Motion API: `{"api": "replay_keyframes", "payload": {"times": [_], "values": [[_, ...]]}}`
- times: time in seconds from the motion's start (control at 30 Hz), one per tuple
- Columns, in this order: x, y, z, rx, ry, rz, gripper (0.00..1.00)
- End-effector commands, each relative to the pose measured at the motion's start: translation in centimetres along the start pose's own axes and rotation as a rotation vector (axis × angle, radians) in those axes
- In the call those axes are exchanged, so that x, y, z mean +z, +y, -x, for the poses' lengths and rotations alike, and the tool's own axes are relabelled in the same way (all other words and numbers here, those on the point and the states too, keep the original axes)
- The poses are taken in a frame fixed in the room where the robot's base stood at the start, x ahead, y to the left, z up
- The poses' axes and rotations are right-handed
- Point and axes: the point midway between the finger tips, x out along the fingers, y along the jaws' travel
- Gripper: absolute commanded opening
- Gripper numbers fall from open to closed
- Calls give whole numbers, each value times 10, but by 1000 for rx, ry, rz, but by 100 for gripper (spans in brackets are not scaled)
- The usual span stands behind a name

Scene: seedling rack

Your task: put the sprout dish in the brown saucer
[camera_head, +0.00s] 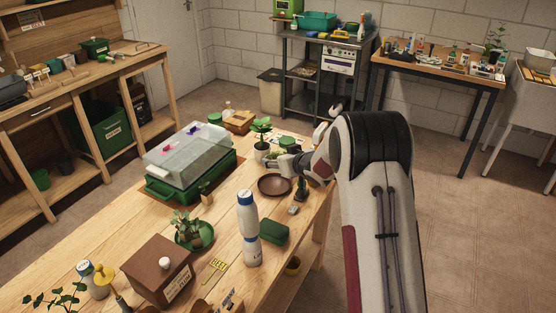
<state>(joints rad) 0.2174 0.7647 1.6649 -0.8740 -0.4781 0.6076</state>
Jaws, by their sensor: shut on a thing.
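The brown saucer (271,186) is a round, shallow, dark brown dish lying flat on the wooden table near its right edge. It looks empty. My gripper (279,161) is just beyond the saucer, above its far side in the picture, reaching in from the right. It is shut on the sprout dish (271,156), a small thing with green sprouts that shows at the fingertips. The fingers and the arm hide part of the dish. I cannot tell how high it is above the table.
A white pot with a leafy plant (262,138) stands close behind my gripper. A green tray with a clear lid (188,160) is to the left. White bottles (248,220) and a green box (274,232) stand nearer. Bare table lies left of the saucer.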

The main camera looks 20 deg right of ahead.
Motion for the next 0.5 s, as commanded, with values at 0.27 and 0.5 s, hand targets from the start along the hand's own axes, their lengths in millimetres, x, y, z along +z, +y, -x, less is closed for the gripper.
{"api": "replay_keyframes", "payload": {"times": [0.27, 0.5], "values": [[-2, 3, -2, -10, 15, 7, 21], [-8, 12, -7, -63, 81, 41, 21]]}}
